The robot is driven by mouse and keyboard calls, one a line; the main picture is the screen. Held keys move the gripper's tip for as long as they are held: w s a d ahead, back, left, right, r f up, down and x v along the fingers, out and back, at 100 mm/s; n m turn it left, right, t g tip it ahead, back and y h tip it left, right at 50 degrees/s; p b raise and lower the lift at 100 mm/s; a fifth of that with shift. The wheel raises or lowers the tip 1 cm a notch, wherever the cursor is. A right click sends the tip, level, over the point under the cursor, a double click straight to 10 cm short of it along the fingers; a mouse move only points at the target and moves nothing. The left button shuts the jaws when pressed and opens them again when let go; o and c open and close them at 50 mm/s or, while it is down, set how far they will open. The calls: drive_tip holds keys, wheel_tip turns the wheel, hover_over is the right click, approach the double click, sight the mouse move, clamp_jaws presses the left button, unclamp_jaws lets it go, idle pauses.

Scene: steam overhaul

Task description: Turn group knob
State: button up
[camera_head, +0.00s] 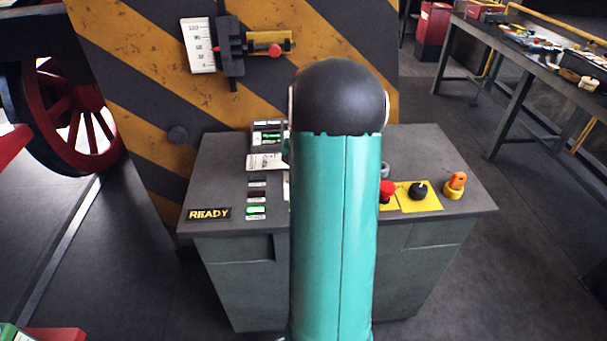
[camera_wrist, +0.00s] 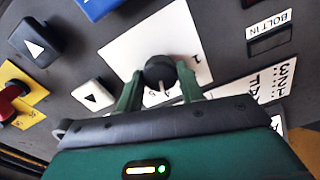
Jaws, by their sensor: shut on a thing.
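The group knob (camera_wrist: 160,73) is a round black knob with a pale pointer line, on a white label plate in the wrist view. My gripper (camera_wrist: 159,88) has its two green fingers on either side of the knob and is shut on it. Some numerals on the plate around the knob are partly covered by the fingers. In the head view my teal arm hides the knob and the gripper. The grey control console (camera_head: 230,175) stands in front of me.
The head view shows a black knob (camera_head: 419,190), an orange switch (camera_head: 456,183) and a READY sign (camera_head: 208,214). A workbench (camera_head: 530,60) stands at right.

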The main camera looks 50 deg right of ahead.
drive_tip(key=n, duration=1.2)
drive_tip(key=shift+d+n, duration=0.1)
drive_tip(key=shift+n, duration=0.2)
idle(0.4)
drive_tip(key=o, duration=1)
drive_tip(key=shift+r, duration=0.1)
wheel_tip(320, 180, up, 14)
drive_tip(key=shift+f, duration=0.15)
